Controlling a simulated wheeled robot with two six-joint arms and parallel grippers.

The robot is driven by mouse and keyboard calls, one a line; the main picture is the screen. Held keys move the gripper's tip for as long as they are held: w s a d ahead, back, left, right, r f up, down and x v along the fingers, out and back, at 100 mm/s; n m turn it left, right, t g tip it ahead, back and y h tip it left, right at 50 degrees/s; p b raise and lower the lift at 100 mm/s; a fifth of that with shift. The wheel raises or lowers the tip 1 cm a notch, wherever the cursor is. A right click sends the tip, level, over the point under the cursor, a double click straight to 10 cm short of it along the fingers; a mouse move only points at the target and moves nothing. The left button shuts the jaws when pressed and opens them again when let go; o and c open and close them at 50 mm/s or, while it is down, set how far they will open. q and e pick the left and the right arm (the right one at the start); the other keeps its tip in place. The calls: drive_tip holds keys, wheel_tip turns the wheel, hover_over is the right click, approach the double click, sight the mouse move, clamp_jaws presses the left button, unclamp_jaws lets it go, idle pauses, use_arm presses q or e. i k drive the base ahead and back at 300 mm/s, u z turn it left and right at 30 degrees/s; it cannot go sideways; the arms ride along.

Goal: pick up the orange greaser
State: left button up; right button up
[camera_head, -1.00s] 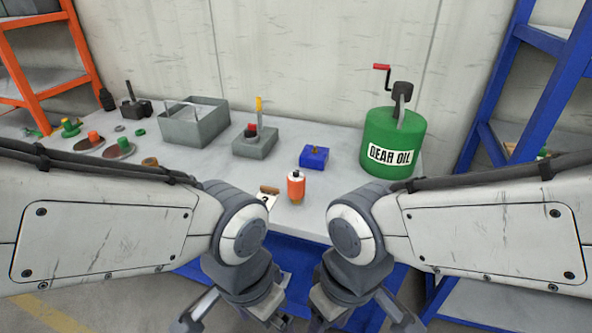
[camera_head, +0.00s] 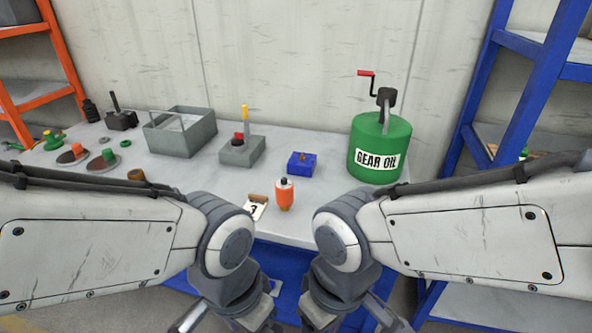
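My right gripper (camera_head: 350,328) is also at the bottom edge, partly cut off. Both are apart from the greaser, and I cannot see their fingertips fully.
A green gear oil drum (camera_head: 379,140) with a red-handled crank stands at the right. A blue block (camera_head: 302,163), a grey box with a yellow lever (camera_head: 243,150) and a grey bin (camera_head: 180,133) stand behind. Several small parts lie at the left. Shelves flank the table.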

sight(284, 194)
drive_tip(key=u, duration=1.25)
drive_tip(key=i, duration=0.45)
drive_tip(key=z, duration=2.3)
drive_tip(key=i, duration=0.5)
